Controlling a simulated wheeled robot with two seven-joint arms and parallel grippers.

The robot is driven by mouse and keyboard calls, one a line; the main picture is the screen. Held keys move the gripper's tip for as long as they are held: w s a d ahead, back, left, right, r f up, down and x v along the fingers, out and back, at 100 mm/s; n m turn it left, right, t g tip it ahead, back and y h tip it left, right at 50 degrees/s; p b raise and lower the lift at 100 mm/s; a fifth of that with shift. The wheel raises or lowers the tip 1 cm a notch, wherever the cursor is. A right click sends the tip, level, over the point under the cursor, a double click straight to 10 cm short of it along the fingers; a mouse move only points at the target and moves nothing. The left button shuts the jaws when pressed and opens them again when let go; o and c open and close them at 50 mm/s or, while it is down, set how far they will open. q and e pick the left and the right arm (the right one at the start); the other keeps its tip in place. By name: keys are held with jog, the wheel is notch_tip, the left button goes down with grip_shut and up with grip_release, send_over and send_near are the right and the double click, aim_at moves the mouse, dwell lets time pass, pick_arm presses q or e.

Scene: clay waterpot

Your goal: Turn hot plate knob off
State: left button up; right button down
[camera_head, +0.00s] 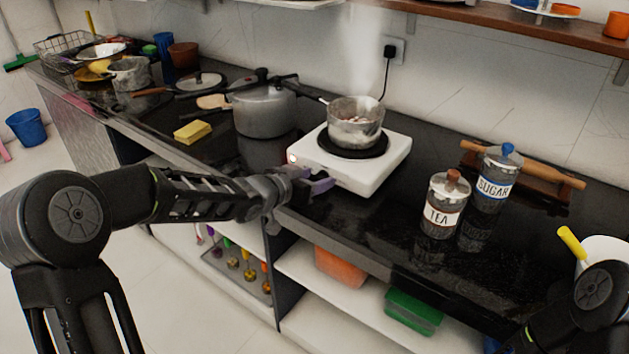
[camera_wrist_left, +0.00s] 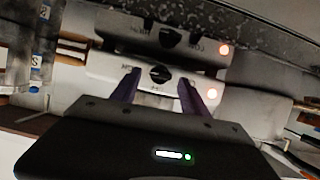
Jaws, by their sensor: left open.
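The white hot plate (camera_head: 365,175) stands on the black counter with a steaming metal pot (camera_head: 355,122) on its dark burner. A small red light glows on its front left corner. In the left wrist view the hot plate front (camera_wrist_left: 110,68) shows a dark round knob (camera_wrist_left: 159,74) and the lit light (camera_wrist_left: 212,93).
A large pressure cooker (camera_head: 264,108) stands left of the hot plate, with a yellow sponge (camera_head: 192,131) nearby. Tea (camera_head: 445,206) and sugar (camera_head: 495,180) jars stand to the right, before a rolling pin (camera_head: 540,172). Shelves lie below the counter edge.

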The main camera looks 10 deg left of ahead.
pick_arm(q)
jog(key=shift+c, duration=0.2)
grip_shut()
dwell(0.4)
